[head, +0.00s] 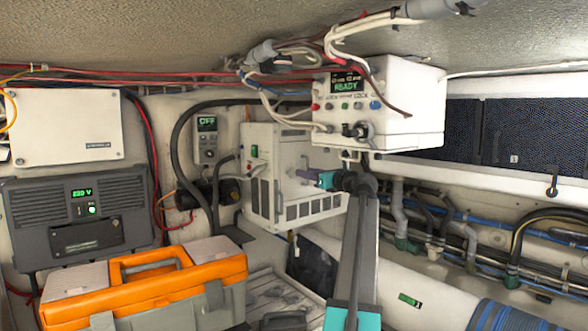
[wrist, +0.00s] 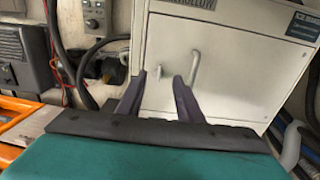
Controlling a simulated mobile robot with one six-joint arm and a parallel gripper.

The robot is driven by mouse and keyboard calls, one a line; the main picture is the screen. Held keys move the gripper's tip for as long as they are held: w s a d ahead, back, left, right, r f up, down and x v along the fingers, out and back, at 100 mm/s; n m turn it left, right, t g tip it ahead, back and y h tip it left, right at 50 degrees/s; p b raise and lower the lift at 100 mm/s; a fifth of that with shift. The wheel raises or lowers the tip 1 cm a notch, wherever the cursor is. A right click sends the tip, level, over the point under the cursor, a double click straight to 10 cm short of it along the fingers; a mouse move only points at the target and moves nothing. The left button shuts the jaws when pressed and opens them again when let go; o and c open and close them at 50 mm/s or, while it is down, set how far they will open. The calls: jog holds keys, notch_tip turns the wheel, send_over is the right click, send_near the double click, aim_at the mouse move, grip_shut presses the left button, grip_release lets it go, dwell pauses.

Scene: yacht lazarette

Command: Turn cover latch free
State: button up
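The white cabinet cover (wrist: 228,65) fills the middle of the wrist view. A small pale latch (wrist: 160,72) sticks out of it, and a bent pale handle (wrist: 195,66) stands to its right. My gripper (wrist: 160,76) is open, with its two dark fingers apart and the latch showing between their tips. I cannot tell whether either finger touches it. In the head view the vented white cabinet (head: 262,190) stands at the centre, and my gripper (head: 320,178) is in front of its right part. The latch is hard to make out there.
A white control box (head: 420,100) reading READY hangs above my arm, with loose cables (head: 290,50) beside it. An orange toolbox (head: 150,285) stands at lower left. A grey charger unit (head: 80,215) and a small OFF panel (head: 206,140) are on the left wall. Hoses run along the right.

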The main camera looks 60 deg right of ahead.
aim_at(291, 173)
jog(key=p+x, duration=0.2)
jog(key=x, duration=0.5)
jog(key=shift+w, duration=0.3)
jog(key=shift+d, duration=0.1)
grip_shut()
